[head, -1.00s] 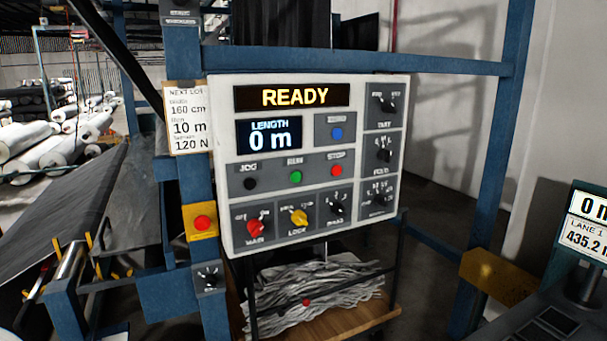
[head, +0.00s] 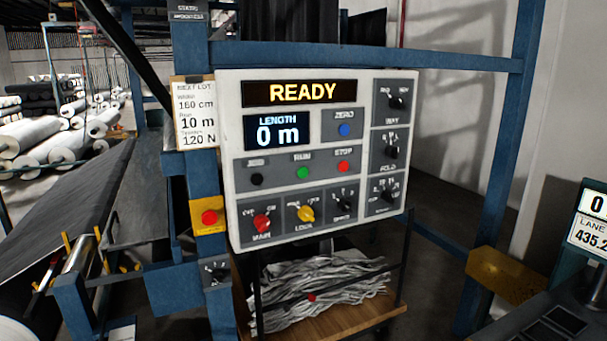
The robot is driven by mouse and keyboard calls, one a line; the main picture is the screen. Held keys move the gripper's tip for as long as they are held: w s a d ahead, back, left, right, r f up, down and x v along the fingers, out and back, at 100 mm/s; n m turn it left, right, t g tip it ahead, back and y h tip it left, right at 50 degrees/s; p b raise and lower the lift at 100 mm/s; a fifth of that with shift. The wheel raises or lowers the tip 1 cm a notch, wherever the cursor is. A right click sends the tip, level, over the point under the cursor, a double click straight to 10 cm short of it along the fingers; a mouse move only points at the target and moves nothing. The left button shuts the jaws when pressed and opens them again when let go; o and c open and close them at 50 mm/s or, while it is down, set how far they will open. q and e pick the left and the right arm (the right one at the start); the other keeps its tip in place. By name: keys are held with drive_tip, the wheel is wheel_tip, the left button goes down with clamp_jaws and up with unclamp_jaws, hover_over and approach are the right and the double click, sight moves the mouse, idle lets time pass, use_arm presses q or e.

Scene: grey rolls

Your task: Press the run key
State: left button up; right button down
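The green run key (head: 303,173) sits in the middle row of the white control panel (head: 232,205), between a black jog key (head: 256,179) and a red stop key (head: 344,167). The panel's display (head: 303,92) reads READY. The length display (head: 277,133) reads 0 m. A blue zero key (head: 344,130) is at its right. Below are a red main knob (head: 262,223) and a yellow lock knob (head: 306,214). Neither of my grippers is in the head view.
The panel hangs on a blue frame (head: 375,58). A red button on a yellow box (head: 209,217) is at its left. A lot card (head: 195,112) shows 160 cm, 10 m and 120 N. A cart with grey strips (head: 325,287) stands below. A yellow block (head: 502,275) is lower right.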

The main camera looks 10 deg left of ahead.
use_arm(q)
clamp_jaws()
idle(1.3)
